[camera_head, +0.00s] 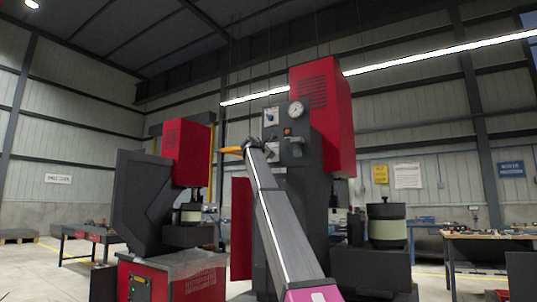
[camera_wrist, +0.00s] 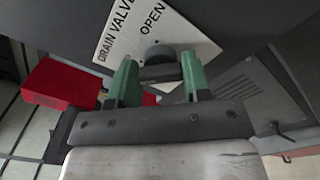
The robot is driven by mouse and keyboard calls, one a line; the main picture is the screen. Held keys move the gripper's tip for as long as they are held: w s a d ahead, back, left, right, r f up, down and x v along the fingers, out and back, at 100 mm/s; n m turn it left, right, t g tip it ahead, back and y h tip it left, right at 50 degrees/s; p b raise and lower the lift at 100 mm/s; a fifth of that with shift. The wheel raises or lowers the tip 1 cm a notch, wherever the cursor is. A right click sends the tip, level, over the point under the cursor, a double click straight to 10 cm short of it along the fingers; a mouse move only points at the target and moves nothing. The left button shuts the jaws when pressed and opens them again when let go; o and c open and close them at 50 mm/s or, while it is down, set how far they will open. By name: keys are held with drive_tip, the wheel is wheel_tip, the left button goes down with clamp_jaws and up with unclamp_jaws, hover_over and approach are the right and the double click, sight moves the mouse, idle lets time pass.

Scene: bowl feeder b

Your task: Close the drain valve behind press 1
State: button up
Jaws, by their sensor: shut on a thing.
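In the wrist view, a white plate (camera_wrist: 128,25) lettered "DRAIN VALVE" and "OPEN" is fixed to a dark grey panel. A dark valve handle (camera_wrist: 160,54) with a round hub and a bar stands out from it. The green fingers of my gripper (camera_wrist: 160,68) are on either side of the bar, shut on it. The lower part of the plate is partly hidden by the fingers. In the head view, my arm reaches up to the side of the nearer red and dark grey press (camera_head: 318,115); the fingers and handle cannot be made out there.
A red block (camera_wrist: 60,84) is left of my gripper in the wrist view. In the head view, a pressure gauge (camera_head: 296,109) and control plate (camera_head: 270,117) are close to my arm's end. Another red press (camera_head: 186,152) stands left; a workbench (camera_head: 490,238) stands right.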

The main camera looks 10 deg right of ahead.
drive_tip(key=o, duration=0.9)
drive_tip(key=shift+o, duration=0.2)
drive_tip(key=shift+s, duration=0.15)
drive_tip(key=v, duration=1)
drive_tip(key=shift+s+a, duration=0.25)
